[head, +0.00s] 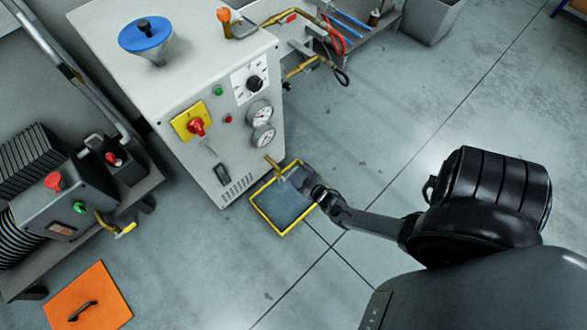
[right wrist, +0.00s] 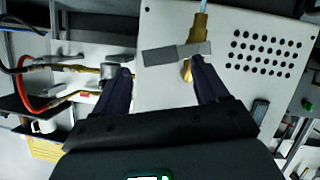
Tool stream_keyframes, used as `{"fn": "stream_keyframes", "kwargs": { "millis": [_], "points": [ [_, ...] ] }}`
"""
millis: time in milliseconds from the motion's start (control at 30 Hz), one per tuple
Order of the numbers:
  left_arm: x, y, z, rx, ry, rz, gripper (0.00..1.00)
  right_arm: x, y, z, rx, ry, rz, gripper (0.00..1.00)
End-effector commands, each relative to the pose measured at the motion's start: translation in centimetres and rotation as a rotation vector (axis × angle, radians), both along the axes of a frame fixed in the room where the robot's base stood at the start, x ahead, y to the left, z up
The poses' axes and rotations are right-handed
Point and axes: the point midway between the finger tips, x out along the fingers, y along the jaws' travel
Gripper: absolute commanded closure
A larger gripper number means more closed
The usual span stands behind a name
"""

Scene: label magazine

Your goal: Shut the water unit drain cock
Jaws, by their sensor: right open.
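The water unit (head: 215,100) is a pale grey cabinet with two gauges and a red switch on a yellow plate. Its brass drain cock (head: 272,162) sticks out low on the front, above a yellow-rimmed tray. In the right wrist view the drain cock (right wrist: 187,70) shows a flat grey lever (right wrist: 172,53) lying roughly crosswise to its brass pipe. My right gripper (head: 298,180) is close to the cock. Its two dark fingers (right wrist: 162,82) are open, with the lever just beyond their tips and nothing held. Contact cannot be told. My left gripper is out of view.
The yellow-rimmed tray (head: 288,207) lies on the floor below the gripper. Hoses and brass fittings (head: 312,62) are behind the unit's right side. A machine with a red button (head: 54,181) stands at left, near an orange panel (head: 88,298). The floor at right is clear.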

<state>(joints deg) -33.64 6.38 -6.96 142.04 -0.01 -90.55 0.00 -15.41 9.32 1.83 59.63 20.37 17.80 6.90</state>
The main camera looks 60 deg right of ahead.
Motion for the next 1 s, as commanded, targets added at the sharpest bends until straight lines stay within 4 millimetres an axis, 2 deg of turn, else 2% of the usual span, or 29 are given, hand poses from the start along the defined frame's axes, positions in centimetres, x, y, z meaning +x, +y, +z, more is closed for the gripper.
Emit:
{"fn": "stream_keyframes", "kwargs": {
  "millis": [33,300,733,767,1000],
  "points": [
    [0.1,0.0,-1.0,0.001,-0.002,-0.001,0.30,0.8,-0.3,-0.8,-0.001,-0.002,0.001,0.27],
    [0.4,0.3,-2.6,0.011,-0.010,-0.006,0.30,3.3,-1.5,-1.7,0.000,-0.001,0.001,0.27],
    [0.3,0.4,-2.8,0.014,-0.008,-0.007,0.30,4.0,-1.8,-1.7,0.001,0.001,0.001,0.27],
    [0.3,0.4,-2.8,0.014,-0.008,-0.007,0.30,4.0,-1.8,-1.7,0.001,0.001,0.001,0.28],
    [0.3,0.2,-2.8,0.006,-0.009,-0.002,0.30,4.0,-1.8,-1.7,0.001,0.001,0.001,0.65]
  ]
}}
